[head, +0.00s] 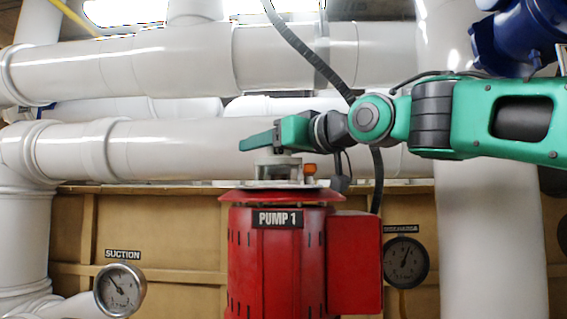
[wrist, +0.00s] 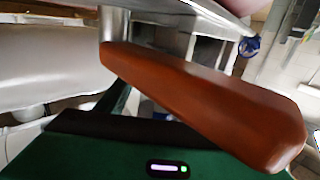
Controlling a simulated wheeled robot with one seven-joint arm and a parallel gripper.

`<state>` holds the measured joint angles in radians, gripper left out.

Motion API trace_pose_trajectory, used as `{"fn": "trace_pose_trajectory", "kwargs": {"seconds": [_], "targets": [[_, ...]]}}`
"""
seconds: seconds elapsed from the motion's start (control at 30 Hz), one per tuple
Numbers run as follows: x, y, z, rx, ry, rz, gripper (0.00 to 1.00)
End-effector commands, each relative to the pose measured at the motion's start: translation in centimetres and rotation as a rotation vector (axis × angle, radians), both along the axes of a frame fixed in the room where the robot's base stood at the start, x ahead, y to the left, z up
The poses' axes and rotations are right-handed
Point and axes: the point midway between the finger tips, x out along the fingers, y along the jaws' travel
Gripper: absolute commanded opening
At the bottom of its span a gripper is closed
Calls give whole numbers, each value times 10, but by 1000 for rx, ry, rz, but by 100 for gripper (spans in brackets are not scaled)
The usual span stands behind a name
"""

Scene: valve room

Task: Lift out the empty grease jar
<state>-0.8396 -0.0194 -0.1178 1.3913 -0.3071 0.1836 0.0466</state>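What looks like the grease jar (head: 276,172), small, pale and partly see-through with a grey top, stands upright on the red pump marked PUMP 1 (head: 275,255). My green gripper (head: 260,141) reaches in from the right and lies just over the jar's top in the head view. I cannot tell whether it touches the jar or whether its fingers are open or shut. In the wrist view a long orange-brown bar (wrist: 200,108) crosses close in front of my green gripper body. The jar cannot be made out there, and its contents are not visible.
A small orange piece (head: 309,170) stands right beside the jar. White pipes (head: 150,148) run close behind the pump top. A thick upright pipe (head: 485,220) is at the right. The suction gauge (head: 120,290) and discharge gauge (head: 406,262) flank the pump.

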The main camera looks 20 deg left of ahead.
Motion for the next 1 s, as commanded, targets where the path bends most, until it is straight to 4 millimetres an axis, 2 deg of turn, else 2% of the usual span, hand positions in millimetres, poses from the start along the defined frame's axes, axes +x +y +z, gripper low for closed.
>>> {"fn": "trace_pose_trajectory", "kwargs": {"seconds": [0.03,0.2,0.63,1.0], "targets": [[0,0,0,0,0,0,49],[0,0,0,0,0,0,9],[1,-1,6,0,0,-1,8],[1,-2,43,1,-1,-3,8]]}}
